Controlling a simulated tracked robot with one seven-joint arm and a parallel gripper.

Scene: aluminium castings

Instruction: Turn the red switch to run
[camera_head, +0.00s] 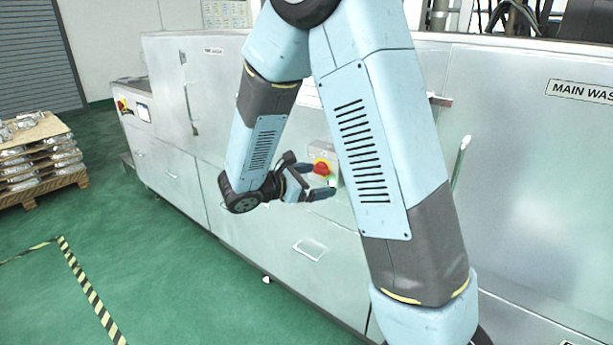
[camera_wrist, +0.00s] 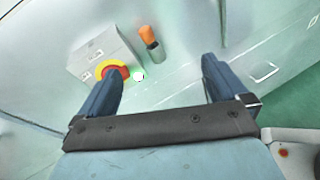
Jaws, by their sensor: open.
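The red switch (camera_head: 321,168) is a red knob on a yellow round plate, on a small grey box on the front of the metal machine. In the wrist view the red switch (camera_wrist: 112,71) shows at the left, partly covered by my left finger. Its run mark and pointing direction cannot be read. My gripper (camera_head: 318,181) is at the machine front, close to the switch. In the wrist view my gripper (camera_wrist: 160,76) is open with nothing between its fingers, the switch lying towards the left finger; contact cannot be told.
An orange-tipped grey handle (camera_wrist: 150,40) stands out near the switch box (camera_wrist: 100,52). Another red-and-yellow switch (camera_head: 122,105) is at the machine's far left end. A pallet of castings (camera_head: 38,150) stands at the left. The green floor (camera_head: 150,255) before the machine is clear.

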